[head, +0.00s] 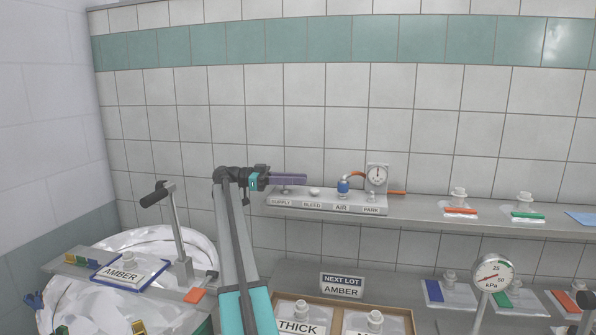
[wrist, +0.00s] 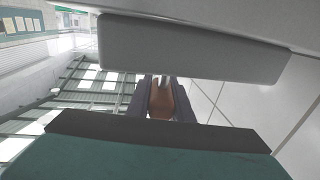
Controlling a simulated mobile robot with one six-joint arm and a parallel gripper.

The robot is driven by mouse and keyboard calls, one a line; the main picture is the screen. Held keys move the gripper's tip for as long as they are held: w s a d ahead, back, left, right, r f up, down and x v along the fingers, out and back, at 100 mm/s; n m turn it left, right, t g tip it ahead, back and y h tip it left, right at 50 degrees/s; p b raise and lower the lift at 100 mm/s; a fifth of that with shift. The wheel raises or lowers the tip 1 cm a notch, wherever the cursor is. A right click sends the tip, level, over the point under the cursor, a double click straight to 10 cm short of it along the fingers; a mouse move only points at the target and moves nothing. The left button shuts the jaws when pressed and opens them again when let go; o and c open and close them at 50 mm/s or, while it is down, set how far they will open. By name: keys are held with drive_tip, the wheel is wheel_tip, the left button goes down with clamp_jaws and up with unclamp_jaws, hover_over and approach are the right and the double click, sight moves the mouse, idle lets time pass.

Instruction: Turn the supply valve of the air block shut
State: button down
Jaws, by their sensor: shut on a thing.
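The air block (head: 325,203) is a pale block on the wall shelf, labelled SUPPLY, BLEED, AIR and PARK. My gripper (head: 302,180) reaches in from the left, level, with its purple-grey fingers over the SUPPLY end. Only the short stem of the supply valve (head: 285,189) shows below the fingers; they hide its handle, so I cannot tell its angle. In the wrist view an orange-brown piece (wrist: 160,103), apparently the valve handle, sits between the fingers, and my gripper (wrist: 162,84) is shut on it.
The tiled wall is close behind. The shelf (head: 425,210) is clear just right of the block.

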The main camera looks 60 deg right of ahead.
drive_tip(key=shift+w+p, duration=0.2)
drive_tip(key=shift+p, duration=0.25)
drive_tip(key=c, duration=2)
unclamp_jaws()
drive_tip(key=o, duration=0.4)
drive_tip(key=shift+w+f, duration=0.1)
drive_tip(key=shift+w, duration=0.05)
drive_tip(key=shift+s, duration=0.2)
drive_tip(key=shift+w+a, duration=0.1)
